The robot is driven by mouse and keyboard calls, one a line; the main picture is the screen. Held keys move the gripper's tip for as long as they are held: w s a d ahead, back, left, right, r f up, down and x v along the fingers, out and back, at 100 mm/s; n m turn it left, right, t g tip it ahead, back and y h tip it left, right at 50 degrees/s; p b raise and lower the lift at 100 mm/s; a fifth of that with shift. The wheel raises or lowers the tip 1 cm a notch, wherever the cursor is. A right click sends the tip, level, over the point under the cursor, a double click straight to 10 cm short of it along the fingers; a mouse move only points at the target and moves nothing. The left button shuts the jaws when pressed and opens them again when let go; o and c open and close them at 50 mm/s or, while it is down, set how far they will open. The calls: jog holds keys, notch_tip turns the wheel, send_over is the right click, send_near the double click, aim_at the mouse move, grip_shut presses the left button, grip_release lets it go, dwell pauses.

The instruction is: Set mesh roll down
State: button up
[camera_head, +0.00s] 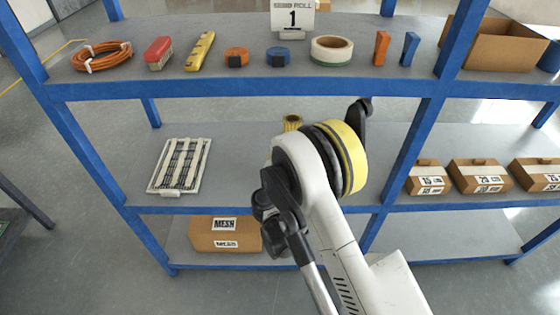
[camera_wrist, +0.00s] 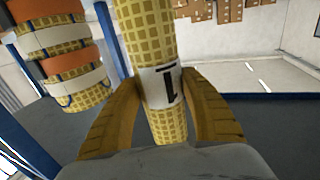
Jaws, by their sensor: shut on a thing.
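The mesh roll (camera_wrist: 145,28) is a yellow gridded cylinder with a white band marked 1. In the wrist view it stands roughly upright between the two yellow ribbed fingers of my gripper (camera_wrist: 162,88), which is shut on it. A short yellow roll end (camera_head: 292,122) shows above my arm in the head view, over the middle shelf (camera_head: 240,155); it appears to be the same roll. My arm hides the gripper and the roll's lower part there. Whether the roll touches the shelf cannot be told.
A white slatted frame (camera_head: 180,166) lies on the middle shelf at left. Cartons (camera_head: 480,175) stand at right. The upper shelf (camera_head: 220,82) holds tapes and tools, with a "ROLL 1" sign (camera_head: 293,18). Blue posts (camera_head: 412,150) flank the bay. Banded yellow rolls (camera_wrist: 60,50) show at wrist-view left.

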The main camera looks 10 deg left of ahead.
jog(key=s+a+f+b, duration=0.2)
jog(key=a+f+b, duration=0.3)
jog(key=a+f, duration=0.4)
jog(key=shift+s+a+f+b, duration=0.3)
jog(key=shift+a+f, duration=0.1)
jog(key=shift+f, duration=0.2)
jog(key=o, duration=1.3)
jog(key=shift+f, duration=0.15)
jog(key=shift+c, duration=0.2)
